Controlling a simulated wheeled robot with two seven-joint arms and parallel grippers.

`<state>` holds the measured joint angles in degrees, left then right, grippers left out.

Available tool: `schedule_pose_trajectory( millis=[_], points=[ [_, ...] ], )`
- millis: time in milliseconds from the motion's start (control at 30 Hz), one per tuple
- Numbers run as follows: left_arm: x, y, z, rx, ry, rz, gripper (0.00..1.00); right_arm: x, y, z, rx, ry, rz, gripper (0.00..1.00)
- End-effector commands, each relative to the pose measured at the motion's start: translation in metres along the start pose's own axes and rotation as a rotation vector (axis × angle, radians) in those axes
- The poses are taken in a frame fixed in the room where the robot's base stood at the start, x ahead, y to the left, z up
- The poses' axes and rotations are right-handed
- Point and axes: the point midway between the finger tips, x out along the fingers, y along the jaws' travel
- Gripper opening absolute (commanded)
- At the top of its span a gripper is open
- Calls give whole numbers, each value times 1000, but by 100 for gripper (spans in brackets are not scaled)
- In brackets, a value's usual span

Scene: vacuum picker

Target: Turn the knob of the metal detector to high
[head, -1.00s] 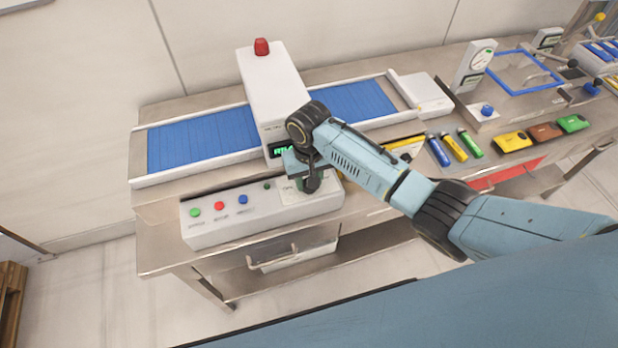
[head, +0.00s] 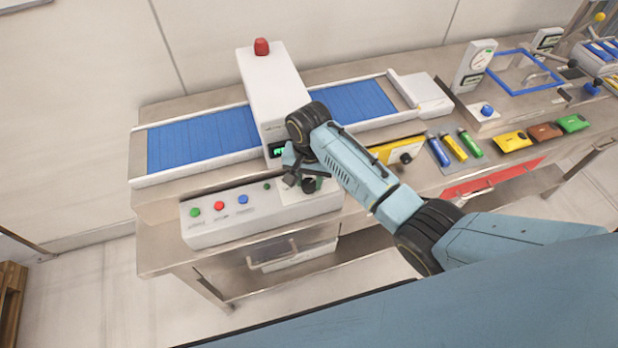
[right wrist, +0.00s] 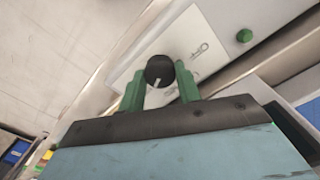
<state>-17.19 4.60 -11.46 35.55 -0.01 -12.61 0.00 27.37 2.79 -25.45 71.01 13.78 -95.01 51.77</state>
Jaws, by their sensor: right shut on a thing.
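The metal detector is a white housing (head: 272,85) with a red lamp on top, standing over a blue conveyor belt. Its white control panel (head: 262,213) is at the front. The knob is black and round with a white pointer mark, and shows best in the right wrist view (right wrist: 159,70). The pointer faces my palm, toward the bottom of that view. My right gripper (right wrist: 158,77) is shut on the knob, one green finger at each side. In the head view my right gripper (head: 307,183) partly hides the knob and panel. My left gripper is not in view.
Green, red and blue buttons (head: 219,206) line the panel's left part. A small green button (right wrist: 244,35) shows near the knob. Right of the arm lie several coloured cylinders (head: 454,148) and cases (head: 545,132). A drawer handle (head: 272,255) is below the panel.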

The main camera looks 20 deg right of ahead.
Motion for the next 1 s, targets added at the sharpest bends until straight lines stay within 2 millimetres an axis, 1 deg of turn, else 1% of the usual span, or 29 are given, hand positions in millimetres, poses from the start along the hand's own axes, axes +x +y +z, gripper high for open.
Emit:
schedule_pose_trajectory(
  millis=[333, 367, 500, 533, 833, 933, 1000],
  points=[
    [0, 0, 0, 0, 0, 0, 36, -2, -1, -2, 5, 5, -2, 11],
    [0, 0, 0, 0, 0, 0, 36, -2, -1, -2, 5, 5, -2, 35],
    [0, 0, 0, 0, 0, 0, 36, -2, 0, -2, 4, 4, -2, 53],
    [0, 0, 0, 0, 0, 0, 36, -2, 0, -1, 4, 4, -2, 55],
    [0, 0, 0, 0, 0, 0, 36, -2, 0, -1, 3, 2, -1, 55],
    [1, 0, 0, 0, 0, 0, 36, -9, -1, -1, 3, 3, -2, 55],
    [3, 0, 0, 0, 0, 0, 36, -19, -1, -1, 3, 4, -3, 55]
  ],
)
